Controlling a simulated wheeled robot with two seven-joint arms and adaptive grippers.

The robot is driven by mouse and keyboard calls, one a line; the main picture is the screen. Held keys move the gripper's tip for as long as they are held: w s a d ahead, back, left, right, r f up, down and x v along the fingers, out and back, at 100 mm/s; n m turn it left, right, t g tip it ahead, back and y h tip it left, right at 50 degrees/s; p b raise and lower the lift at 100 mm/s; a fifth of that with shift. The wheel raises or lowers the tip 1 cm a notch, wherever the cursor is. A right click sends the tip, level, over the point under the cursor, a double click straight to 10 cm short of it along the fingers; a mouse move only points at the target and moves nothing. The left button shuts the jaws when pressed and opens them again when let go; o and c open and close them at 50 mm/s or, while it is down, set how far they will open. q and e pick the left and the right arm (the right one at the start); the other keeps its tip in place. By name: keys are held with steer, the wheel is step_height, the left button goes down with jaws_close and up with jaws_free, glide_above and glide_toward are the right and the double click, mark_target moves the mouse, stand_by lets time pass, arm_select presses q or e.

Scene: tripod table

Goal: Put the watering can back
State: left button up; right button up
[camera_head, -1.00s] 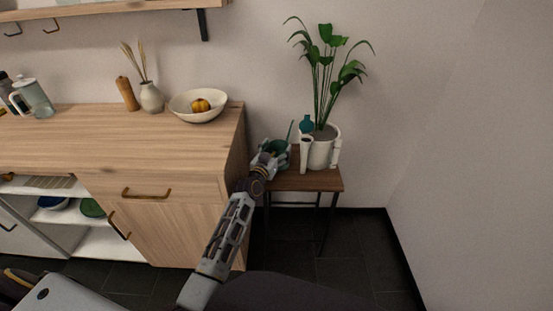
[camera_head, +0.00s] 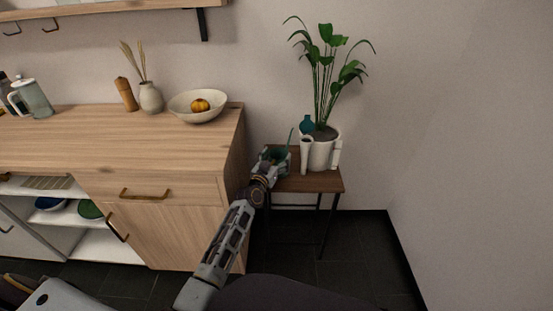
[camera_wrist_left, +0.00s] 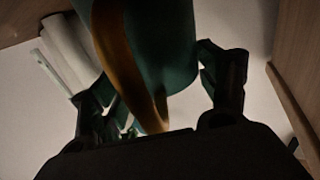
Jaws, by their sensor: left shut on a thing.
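The watering can (camera_head: 281,157) is dark green with a thin spout pointing up, partly hidden by my gripper in the head view. In the left wrist view its teal body (camera_wrist_left: 168,40) and brown curved handle (camera_wrist_left: 122,75) fill the upper middle. My left gripper (camera_head: 272,158) is shut on the can; its fingers (camera_wrist_left: 160,85) show on both sides of it in the wrist view. The can is at the left side of the small brown table (camera_head: 315,184). I cannot tell whether it touches the tabletop. My right gripper is not in view.
A white pot (camera_head: 321,150) with a tall plant stands on the small table, with white tube-like parts at its sides. A teal vase-like thing (camera_head: 307,124) shows by it. The wooden cabinet (camera_head: 170,150) is close on the left. The table's front right is clear.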

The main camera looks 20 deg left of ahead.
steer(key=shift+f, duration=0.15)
arm_select(q)
steer(key=o, duration=1.4)
steer(key=shift+f, duration=0.1)
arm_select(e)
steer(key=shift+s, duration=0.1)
arm_select(q)
steer(key=shift+s+a+p, duration=0.15)
steer(key=shift+s+p, duration=0.2)
steer(key=shift+s, duration=1.1)
steer(key=shift+s+a+p, duration=0.15)
steer(key=shift+s+p, duration=0.2)
steer(key=shift+s, duration=1.05)
steer(key=s+p, duration=0.1)
steer(key=s, duration=0.5)
steer(key=shift+a, duration=0.3)
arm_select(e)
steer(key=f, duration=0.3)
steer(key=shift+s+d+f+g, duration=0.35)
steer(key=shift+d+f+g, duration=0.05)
arm_select(q)
steer(key=shift+s, duration=0.1)
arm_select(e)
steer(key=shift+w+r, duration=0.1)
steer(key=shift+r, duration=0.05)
